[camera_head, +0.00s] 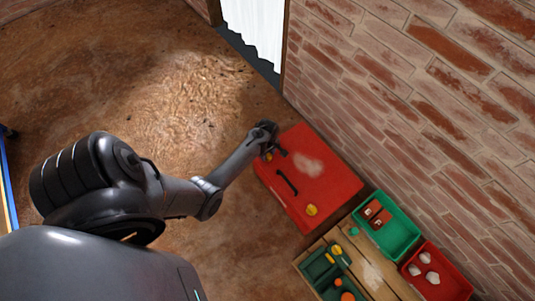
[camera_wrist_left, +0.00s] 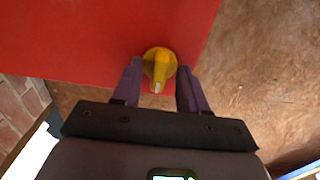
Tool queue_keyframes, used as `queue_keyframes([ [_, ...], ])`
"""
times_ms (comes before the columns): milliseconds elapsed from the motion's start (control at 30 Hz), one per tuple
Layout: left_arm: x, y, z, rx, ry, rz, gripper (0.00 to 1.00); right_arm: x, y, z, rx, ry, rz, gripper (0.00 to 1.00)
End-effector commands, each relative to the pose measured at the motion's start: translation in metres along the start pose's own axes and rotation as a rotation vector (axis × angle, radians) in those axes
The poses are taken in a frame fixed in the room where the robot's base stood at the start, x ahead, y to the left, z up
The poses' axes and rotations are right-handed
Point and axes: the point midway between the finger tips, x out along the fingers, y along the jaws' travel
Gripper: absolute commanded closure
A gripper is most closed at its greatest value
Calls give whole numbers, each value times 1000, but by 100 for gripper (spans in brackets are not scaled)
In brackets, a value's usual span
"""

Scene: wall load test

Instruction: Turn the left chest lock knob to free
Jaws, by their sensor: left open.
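The red chest (camera_head: 325,175) stands against the brick wall in the head view, with a dark handle (camera_head: 287,183) on its lid. One yellow knob (camera_head: 311,210) sits at its near end. The other yellow knob (camera_wrist_left: 158,64) is at the far-left corner of the chest, and the wrist view shows it close up with a pale pointer aimed toward my gripper. My left gripper (camera_head: 268,146) reaches over that corner. In the wrist view its two fingers (camera_wrist_left: 160,88) are open, one on each side of the knob. Whether they touch it I cannot tell. My right gripper is not in view.
A wooden table (camera_head: 378,278) stands next to the chest, with a green bin (camera_head: 403,228), a red bin (camera_head: 455,283) of pale lumps and a dark green tray (camera_head: 318,268). The brick wall (camera_head: 420,90) bounds the right. Brown floor to the left is open.

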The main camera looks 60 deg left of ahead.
Motion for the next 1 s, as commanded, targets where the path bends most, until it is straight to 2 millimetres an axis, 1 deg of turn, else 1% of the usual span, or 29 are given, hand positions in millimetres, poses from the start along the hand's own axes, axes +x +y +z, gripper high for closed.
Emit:
queue_keyframes([
  [233, 0, 0, 0, 0, 0, 0, 57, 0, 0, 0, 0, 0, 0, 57],
  [267, 0, 0, 0, 0, 0, 0, 60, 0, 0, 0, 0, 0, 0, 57],
  [500, 0, 0, 0, 0, 0, 0, 97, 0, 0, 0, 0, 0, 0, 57],
  [533, 0, 0, 0, 0, 0, 0, 100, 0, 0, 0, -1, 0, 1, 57],
  [767, 0, 0, 0, 5, 0, 0, 100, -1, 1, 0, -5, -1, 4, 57],
  [1000, -3, 0, 0, 72, 1, -1, 100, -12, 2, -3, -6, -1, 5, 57],
])
